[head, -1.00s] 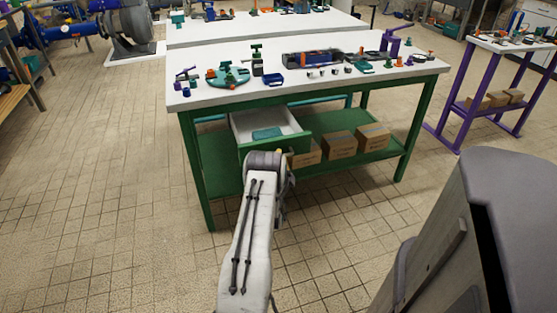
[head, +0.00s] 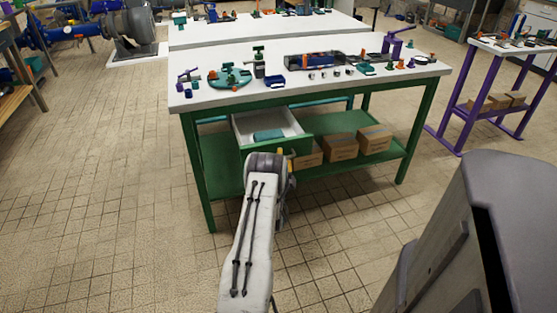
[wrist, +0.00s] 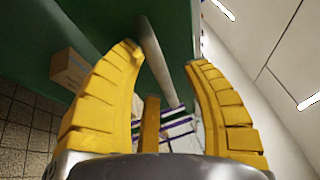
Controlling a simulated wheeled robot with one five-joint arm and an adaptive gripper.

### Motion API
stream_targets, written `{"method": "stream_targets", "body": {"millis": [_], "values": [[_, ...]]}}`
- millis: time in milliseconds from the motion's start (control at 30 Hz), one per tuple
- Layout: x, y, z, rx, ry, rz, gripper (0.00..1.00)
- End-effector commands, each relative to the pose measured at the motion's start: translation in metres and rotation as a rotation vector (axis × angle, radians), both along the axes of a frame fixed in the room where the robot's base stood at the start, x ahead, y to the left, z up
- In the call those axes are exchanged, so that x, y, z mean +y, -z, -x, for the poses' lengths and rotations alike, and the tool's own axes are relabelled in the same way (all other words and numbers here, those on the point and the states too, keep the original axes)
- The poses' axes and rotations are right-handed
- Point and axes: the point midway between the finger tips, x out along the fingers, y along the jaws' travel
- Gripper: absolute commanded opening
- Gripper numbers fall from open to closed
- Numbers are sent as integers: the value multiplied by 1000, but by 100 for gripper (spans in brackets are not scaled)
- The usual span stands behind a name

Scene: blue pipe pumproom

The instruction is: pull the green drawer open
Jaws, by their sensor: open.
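The green drawer (head: 303,143) under the table's left part stands pulled out, its pale inside showing with a teal block (head: 268,135) in it. Its green front (wrist: 100,20) fills the upper left of the wrist view. A grey bar handle (wrist: 156,55) runs along that front. My gripper (wrist: 166,58) is open, with one yellow finger on each side of the bar. I cannot tell whether either finger touches it. In the head view my arm hides most of the gripper and the handle; only a bit of yellow shows.
The white-topped green table (head: 330,95) carries tools and small parts. Several cardboard boxes (head: 340,147) sit on its lower shelf, right of the drawer. A purple-legged table (head: 470,110) stands at the right. The tiled floor in front and to the left is clear.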

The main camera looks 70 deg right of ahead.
Motion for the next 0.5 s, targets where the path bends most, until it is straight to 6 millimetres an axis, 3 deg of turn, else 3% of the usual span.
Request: {"method": "stream_targets", "body": {"millis": [500], "values": [[52, 10, 12, 1, -1, -4, 45]]}}
